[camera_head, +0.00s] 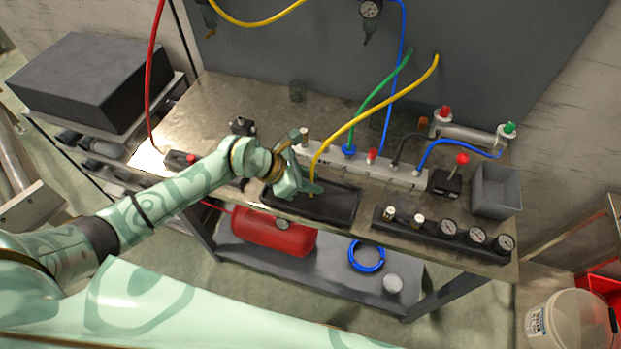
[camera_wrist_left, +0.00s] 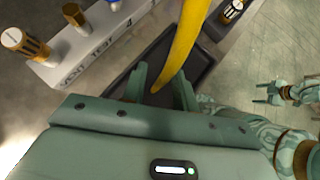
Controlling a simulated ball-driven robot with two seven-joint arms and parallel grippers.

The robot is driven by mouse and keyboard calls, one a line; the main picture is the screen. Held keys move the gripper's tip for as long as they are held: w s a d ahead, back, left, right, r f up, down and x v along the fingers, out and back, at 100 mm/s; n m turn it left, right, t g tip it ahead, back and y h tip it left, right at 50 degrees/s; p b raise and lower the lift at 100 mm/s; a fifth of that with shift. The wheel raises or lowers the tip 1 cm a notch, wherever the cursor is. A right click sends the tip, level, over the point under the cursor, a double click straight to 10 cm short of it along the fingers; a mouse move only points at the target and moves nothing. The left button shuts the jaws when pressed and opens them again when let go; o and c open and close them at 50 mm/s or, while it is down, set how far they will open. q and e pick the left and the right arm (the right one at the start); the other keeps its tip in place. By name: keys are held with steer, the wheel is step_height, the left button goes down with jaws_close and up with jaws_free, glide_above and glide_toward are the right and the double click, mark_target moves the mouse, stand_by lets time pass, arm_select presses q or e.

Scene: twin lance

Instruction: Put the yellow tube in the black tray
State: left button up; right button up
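The yellow tube (camera_head: 372,114) curves down from the grey back panel, and its lower end hangs over the black tray (camera_head: 345,217). My left gripper (camera_head: 308,187) is above the tray's left part, at the tube's lower end. In the left wrist view the yellow tube (camera_wrist_left: 184,45) passes between the fingers of the left gripper (camera_wrist_left: 161,88), with gaps beside it, so they look open. The black tray (camera_wrist_left: 203,65) lies below. Whether the tube end touches the tray is unclear. My right gripper (camera_wrist_left: 264,92) shows small in the left wrist view, its fingers apart and empty.
A pale manifold rail (camera_head: 400,177) with fittings and green and blue tubes stands behind the tray. A black gauge bar (camera_head: 432,232) is to its right. A grey bin (camera_head: 497,190) stands at the bench's right end. A red tank (camera_head: 272,233) sits below.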

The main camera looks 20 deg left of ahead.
arm_select(q)
steer(key=shift+r, duration=0.2)
steer(key=v, duration=1.2)
steer(key=shift+p, duration=0.4)
steer(key=shift+s+f, duration=0.1)
